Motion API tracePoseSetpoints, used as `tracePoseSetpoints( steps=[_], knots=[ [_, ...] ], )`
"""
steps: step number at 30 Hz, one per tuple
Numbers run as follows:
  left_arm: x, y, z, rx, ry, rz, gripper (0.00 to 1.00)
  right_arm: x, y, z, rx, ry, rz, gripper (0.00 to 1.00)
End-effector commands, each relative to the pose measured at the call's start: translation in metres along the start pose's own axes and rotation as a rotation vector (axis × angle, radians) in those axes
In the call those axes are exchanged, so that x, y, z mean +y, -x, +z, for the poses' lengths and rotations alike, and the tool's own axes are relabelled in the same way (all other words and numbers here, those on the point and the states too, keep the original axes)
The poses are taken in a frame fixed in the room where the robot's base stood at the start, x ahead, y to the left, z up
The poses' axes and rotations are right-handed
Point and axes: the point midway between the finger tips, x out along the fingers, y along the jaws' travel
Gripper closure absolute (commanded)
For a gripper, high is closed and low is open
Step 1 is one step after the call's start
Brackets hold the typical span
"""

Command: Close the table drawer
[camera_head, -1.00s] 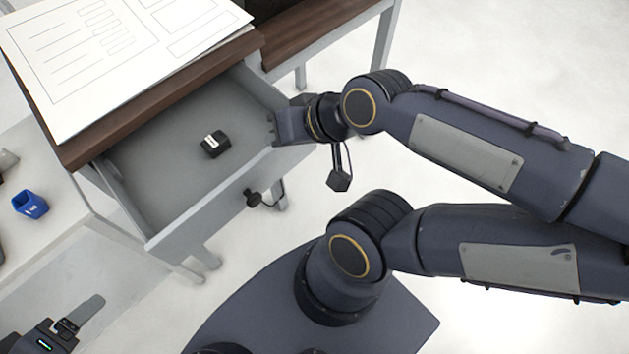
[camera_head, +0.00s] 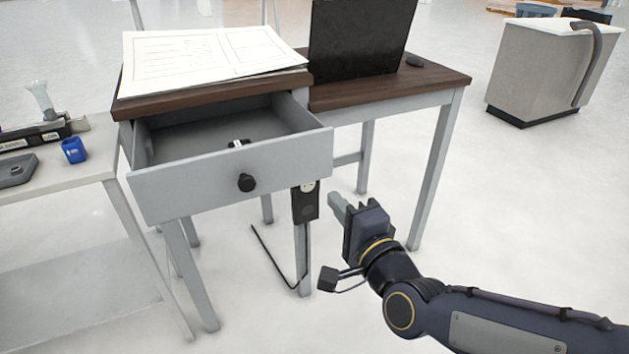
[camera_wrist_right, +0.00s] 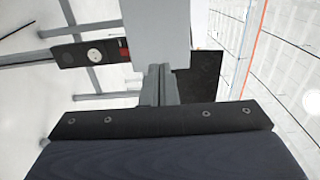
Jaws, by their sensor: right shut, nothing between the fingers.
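The table drawer (camera_head: 235,175) is pulled out of the wood-topped table (camera_head: 205,96). My right gripper (camera_head: 337,203) is shut and empty, just right of and below the drawer front's right corner. In the right wrist view the shut fingers (camera_wrist_right: 159,84) point toward a pale grey panel (camera_wrist_right: 158,30); whether they touch it I cannot tell. My left gripper is not in the head view.
Papers (camera_head: 205,60) and a black laptop-like panel (camera_head: 358,40) are on the tabletop. A black box with a cable (camera_head: 305,203) hangs below the drawer's right side. A white side table (camera_head: 85,165) with a blue cup (camera_head: 73,150) stands at left.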

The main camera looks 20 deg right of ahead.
Motion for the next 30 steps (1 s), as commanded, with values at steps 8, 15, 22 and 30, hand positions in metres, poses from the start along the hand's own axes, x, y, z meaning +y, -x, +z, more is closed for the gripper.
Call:
tracePoseSetpoints(
  steps=[8, 15, 22, 30],
  knots=[
    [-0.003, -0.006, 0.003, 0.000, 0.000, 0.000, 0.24, 0.003, -0.059, 0.001, -0.002, 0.002, 0.006, 1.00],
    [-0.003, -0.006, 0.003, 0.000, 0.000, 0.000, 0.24, 0.002, -0.102, 0.000, -0.001, 0.002, 0.004, 1.00],
    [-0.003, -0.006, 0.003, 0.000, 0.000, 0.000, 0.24, 0.001, -0.121, 0.000, -0.001, 0.002, 0.002, 1.00],
    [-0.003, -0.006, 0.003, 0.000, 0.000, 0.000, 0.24, 0.001, -0.123, 0.000, -0.001, 0.003, 0.002, 1.00]
  ],
)
